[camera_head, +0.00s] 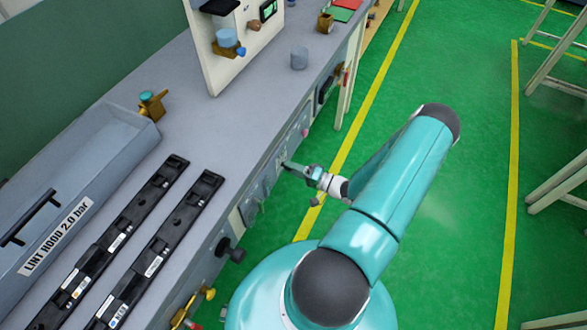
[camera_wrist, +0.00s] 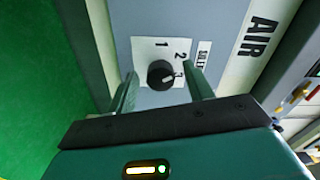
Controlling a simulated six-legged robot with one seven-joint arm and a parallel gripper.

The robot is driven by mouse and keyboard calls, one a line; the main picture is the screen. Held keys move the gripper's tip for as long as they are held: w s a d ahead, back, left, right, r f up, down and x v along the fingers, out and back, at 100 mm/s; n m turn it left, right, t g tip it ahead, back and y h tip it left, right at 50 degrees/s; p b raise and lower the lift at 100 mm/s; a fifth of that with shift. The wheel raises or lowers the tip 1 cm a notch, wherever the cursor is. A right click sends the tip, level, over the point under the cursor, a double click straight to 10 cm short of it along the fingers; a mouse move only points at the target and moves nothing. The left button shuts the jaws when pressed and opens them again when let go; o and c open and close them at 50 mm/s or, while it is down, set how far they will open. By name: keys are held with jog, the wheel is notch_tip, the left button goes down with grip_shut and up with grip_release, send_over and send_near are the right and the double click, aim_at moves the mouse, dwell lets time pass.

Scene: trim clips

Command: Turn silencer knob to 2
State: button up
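The silencer knob (camera_wrist: 159,72) is a round black knob on a grey panel in the wrist view. The numbers 1, 2 and 3 are printed around it, and a light mark on the knob appears to point toward the 3. My gripper (camera_wrist: 162,76) is open, with one finger to each side of the knob. A gap shows on both sides, wider on the right; I cannot tell how deep the fingers reach. In the head view my gripper (camera_head: 289,165) is at the bench's front panel, and the knob cannot be made out there.
A panel lettered AIR (camera_wrist: 259,36) is right of the knob. Red and yellow fittings (camera_wrist: 299,92) are farther right. In the head view a black knob (camera_head: 232,252) and yellow fittings stick out of the bench front nearer me. The green floor (camera_head: 460,200) beside the bench is clear.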

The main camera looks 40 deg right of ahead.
jog(key=v, duration=1.3)
jog(key=shift+s, duration=0.4)
jog(key=shift+s, duration=0.1)
